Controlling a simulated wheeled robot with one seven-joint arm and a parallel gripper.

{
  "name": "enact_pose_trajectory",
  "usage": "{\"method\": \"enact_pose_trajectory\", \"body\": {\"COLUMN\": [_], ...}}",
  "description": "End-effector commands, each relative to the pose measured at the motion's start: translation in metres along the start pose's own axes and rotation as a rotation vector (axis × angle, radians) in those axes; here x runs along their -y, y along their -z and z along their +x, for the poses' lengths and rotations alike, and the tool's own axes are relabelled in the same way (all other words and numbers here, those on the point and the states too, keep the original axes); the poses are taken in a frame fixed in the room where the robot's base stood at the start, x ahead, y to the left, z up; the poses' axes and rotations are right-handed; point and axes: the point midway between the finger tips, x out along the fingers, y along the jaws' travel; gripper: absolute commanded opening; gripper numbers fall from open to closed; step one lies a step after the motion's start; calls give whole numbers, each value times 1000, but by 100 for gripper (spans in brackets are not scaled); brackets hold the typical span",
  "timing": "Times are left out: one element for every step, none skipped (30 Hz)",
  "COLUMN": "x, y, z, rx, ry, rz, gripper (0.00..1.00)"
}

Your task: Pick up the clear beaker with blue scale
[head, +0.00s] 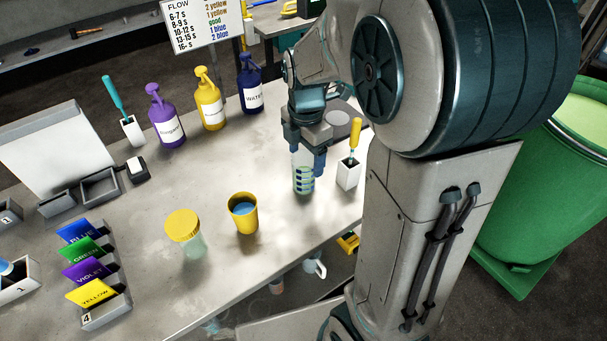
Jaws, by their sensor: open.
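The clear beaker with blue scale (303,178) stands upright on the grey table, toward its right side. Blue and yellowish bands show on its wall. My gripper (306,160) is right above it, pointing down, with its fingers open on either side of the beaker's upper part. The beaker's rim is partly hidden by the gripper. I cannot tell whether either finger touches the beaker.
A white holder (348,174) with a yellow-handled tool stands close to the right of the beaker. A yellow cup (243,215) with blue contents and a yellow-lidded jar (184,229) stand front left. Purple (165,116), yellow (210,99) and blue bottles (249,84) stand behind.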

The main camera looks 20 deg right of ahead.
Motion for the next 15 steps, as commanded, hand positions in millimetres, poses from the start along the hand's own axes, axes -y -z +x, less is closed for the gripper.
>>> {"method": "enact_pose_trajectory", "body": {"x": [-1, -2, -3, -4, -5, -5, -5, -4, -4, -5, -5, -5, -5, -5, -5], "y": [1, 1, 1, 2, 2, 1, 1, 1, 1, 1, 1, 1, 1, 1, 1], "z": [8, 12, 18, 22, 27, 32, 36, 38, 41, 42, 43, 44, 44, 44, 44], "rx": [-1, 0, -1, 0, -1, -1, -1, -1, 0, 0, 0, 0, 0, 0, 0], "ry": [6, 6, 7, 6, 5, 5, 4, 4, 3, 2, 2, 1, 1, 1, 1], "rz": [0, -1, -1, -1, 0, 1, 1, 0, 0, 0, 0, 1, 1, 1, 1], "gripper": [71, 71, 71, 71, 71, 71, 71, 71, 71, 71, 71, 71, 71, 71, 71]}}
